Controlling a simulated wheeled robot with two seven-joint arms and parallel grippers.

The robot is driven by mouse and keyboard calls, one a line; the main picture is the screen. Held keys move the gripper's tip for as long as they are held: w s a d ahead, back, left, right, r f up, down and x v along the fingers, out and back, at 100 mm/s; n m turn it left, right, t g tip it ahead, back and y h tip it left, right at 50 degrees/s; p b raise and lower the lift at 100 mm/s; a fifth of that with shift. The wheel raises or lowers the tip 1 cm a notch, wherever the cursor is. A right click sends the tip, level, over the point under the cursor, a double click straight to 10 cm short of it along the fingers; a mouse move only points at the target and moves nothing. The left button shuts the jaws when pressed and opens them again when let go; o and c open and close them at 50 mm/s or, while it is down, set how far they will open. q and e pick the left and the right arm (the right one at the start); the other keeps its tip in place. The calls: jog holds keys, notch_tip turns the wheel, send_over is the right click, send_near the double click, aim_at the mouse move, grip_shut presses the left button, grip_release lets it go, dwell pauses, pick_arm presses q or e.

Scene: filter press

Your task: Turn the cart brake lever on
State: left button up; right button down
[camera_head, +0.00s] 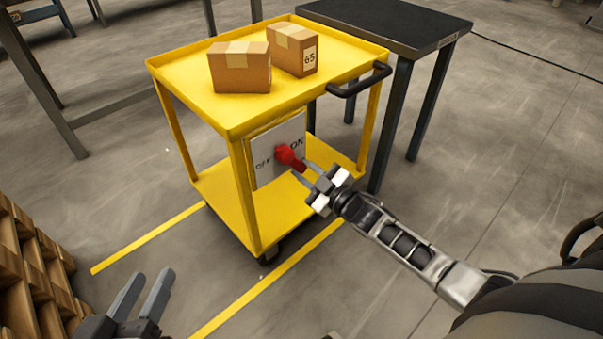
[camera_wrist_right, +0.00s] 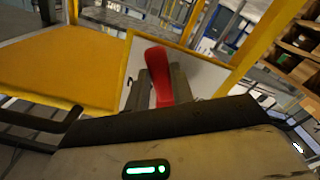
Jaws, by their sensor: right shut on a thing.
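The yellow cart (camera_head: 215,183) stands in the middle of the head view. A pale panel (camera_head: 266,170) on its near side carries lettering, with "ON" readable at its right. The red brake lever (camera_head: 287,156) is in front of this panel, between the letters at its left and "ON". My right gripper (camera_head: 309,172) is shut on the lever; in the right wrist view the red lever (camera_wrist_right: 157,75) stands between its two fingers. The lever's pivot is hidden. My left gripper (camera_head: 143,292) is open and empty at the lower left, away from the cart.
Two cardboard boxes, one at the left (camera_head: 240,68) and one at the right (camera_head: 293,50), sit on the cart's top. The cart has a black handle (camera_head: 360,82). A dark table (camera_head: 395,22) stands behind it. Wooden pallets (camera_head: 30,270) are at the lower left. Yellow lines (camera_head: 150,238) mark the floor.

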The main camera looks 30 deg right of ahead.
jog(key=shift+d+r+n, duration=0.2)
jog(key=shift+d+n, duration=0.1)
jog(key=shift+n, duration=0.3)
pick_arm(q)
jog(key=shift+a+f, duration=0.1)
jog(key=shift+f, duration=0.05)
pick_arm(e)
jog(key=shift+w+d+r+n, duration=0.1)
jog(key=shift+d+r+n, duration=0.1)
jog(key=shift+n, duration=0.5)
jog(key=c, duration=1.2)
grip_release()
pick_arm(q)
jog(key=y+p, duration=0.1)
jog(key=p, duration=0.1)
jog(key=a+f+g+p, duration=0.1)
jog(key=p, duration=0.1)
jog(key=shift+a+f+m+g+y+p, duration=0.15)
jog(key=shift+f+m+g+y+p, duration=0.15)
jog(key=shift+m+y, duration=0.1)
pick_arm(e)
jog(key=v, duration=1.6)
